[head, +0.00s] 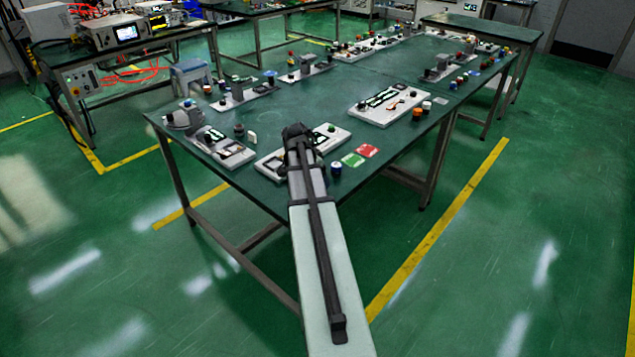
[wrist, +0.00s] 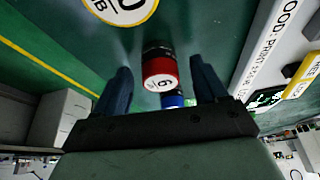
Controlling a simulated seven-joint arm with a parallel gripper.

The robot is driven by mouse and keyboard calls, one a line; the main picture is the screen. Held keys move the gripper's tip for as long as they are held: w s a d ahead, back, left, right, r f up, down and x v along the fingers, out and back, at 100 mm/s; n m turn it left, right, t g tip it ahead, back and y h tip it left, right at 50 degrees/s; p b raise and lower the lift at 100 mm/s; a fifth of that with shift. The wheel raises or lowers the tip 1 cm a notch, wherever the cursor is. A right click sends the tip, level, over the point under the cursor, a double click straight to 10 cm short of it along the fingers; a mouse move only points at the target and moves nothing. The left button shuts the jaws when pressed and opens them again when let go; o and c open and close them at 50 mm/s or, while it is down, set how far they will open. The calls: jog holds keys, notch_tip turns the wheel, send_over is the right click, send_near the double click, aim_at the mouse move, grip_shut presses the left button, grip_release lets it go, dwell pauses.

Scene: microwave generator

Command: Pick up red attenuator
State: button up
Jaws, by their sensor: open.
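The red attenuator (wrist: 160,74) shows in the wrist view as a short cylinder with a red band, a dark far part and a white face with a digit, 6 or 9. My gripper (wrist: 160,65) is open, with one dark finger on each side of it. Gaps show between the red attenuator and both fingers, and I see no contact.
A blue cylinder (wrist: 173,100) is close to the red one, partly hidden by my gripper. A white panel (wrist: 283,45) lies close on the right in the wrist view.

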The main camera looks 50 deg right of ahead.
jog(key=shift+d+f, duration=0.25)
jog(key=shift+f, duration=0.35)
jog(key=shift+c, duration=0.5)
jog(key=c, duration=1.1)
jog(key=shift+r, duration=0.1)
jog(key=shift+c, duration=0.2)
